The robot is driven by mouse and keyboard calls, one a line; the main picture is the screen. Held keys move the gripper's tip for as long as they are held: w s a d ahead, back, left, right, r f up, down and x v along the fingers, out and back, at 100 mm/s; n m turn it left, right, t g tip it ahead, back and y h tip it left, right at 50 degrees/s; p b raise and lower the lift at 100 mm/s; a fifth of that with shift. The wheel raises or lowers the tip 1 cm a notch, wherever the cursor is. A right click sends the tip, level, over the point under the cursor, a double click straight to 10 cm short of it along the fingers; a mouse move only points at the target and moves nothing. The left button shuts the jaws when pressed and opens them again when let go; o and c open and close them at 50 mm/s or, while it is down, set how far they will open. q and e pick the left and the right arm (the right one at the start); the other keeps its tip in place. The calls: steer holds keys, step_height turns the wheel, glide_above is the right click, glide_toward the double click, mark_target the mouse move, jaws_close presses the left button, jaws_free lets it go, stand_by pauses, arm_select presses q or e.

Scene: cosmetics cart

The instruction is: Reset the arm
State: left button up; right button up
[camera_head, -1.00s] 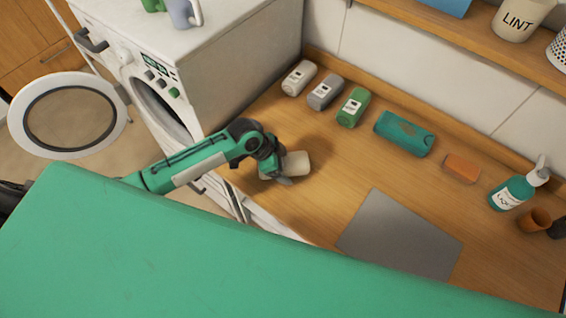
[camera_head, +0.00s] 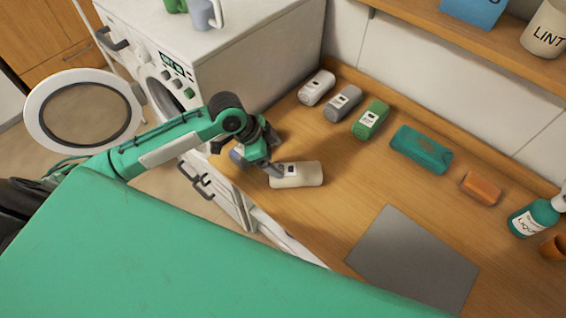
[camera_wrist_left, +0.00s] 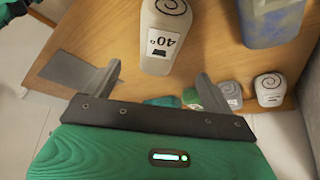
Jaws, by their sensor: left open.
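My left gripper (camera_head: 262,165) is over the left part of the wooden counter, just left of a cream bottle (camera_head: 298,174) that lies on the counter. In the left wrist view, my left gripper (camera_wrist_left: 148,85) is open, with its two grey fingers apart and nothing between them. My right gripper is not in view.
A white washing machine (camera_head: 245,55) with its round door (camera_head: 84,112) open stands left of the counter. White, grey and green bottles, a teal pack (camera_head: 421,149), an orange block (camera_head: 481,188) and a pump bottle (camera_head: 535,217) line the back. A grey mat (camera_head: 410,260) lies in front.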

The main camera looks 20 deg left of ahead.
arm_select(q)
steer(key=shift+a+r, duration=0.15)
steer(key=shift+r, duration=0.1)
steer(key=shift+s, duration=0.15)
